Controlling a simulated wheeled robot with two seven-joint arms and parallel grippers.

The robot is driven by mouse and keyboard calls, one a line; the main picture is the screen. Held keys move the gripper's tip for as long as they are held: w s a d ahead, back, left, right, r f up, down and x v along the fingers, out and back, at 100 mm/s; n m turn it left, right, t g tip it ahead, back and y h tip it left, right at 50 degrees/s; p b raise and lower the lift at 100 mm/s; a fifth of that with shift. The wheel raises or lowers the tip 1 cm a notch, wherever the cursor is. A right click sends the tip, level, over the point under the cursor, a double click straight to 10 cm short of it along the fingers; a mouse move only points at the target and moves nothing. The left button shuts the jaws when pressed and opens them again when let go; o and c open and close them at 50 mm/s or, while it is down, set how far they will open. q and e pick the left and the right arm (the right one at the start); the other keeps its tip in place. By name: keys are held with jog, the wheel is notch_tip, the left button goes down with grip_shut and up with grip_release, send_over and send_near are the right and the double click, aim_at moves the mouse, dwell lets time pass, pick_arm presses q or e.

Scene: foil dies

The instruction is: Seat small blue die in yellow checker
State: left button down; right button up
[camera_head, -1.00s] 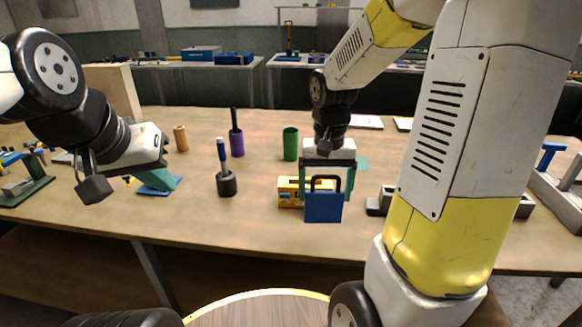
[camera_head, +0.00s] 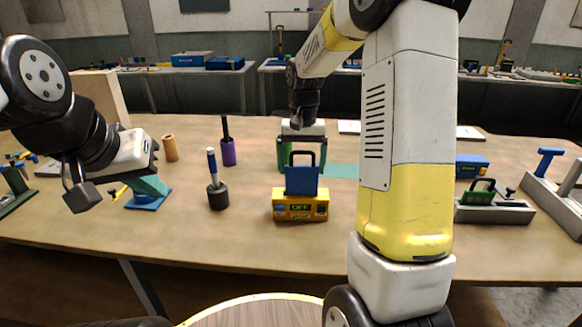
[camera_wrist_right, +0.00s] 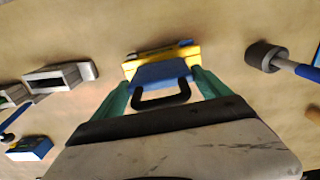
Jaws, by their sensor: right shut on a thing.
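The small blue die (camera_head: 302,181) is an upright blue plate with a black loop handle. My right gripper (camera_head: 302,160) is shut on it, its green fingers at either side. The yellow checker (camera_head: 300,207) stands on the table directly below the die, with green characters on its front display. The die's lower edge meets the checker's top in the head view; I cannot tell whether it is seated or just above. The right wrist view also shows the die (camera_wrist_right: 163,74) against the checker (camera_wrist_right: 160,54). My left gripper (camera_head: 151,184) points down at the left; its finger gap is unclear.
A dark holder with a blue-handled tool (camera_head: 217,197), a purple holder (camera_head: 228,152) and a tan cylinder (camera_head: 170,148) stand to the left. A grey fixture with a green piece (camera_head: 482,195) and a blue box (camera_head: 471,166) are at the right. The table before the checker is clear.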

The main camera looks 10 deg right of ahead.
aim_at(301, 173)
jog(key=shift+w+f, duration=0.3)
jog(key=shift+f, duration=0.6)
jog(key=shift+w+f, duration=0.3)
jog(key=shift+f, duration=0.55)
jog(key=shift+f, duration=0.1)
jog(key=o, duration=1.8)
jog(key=shift+f, duration=0.1)
jog(key=shift+c, duration=0.2)
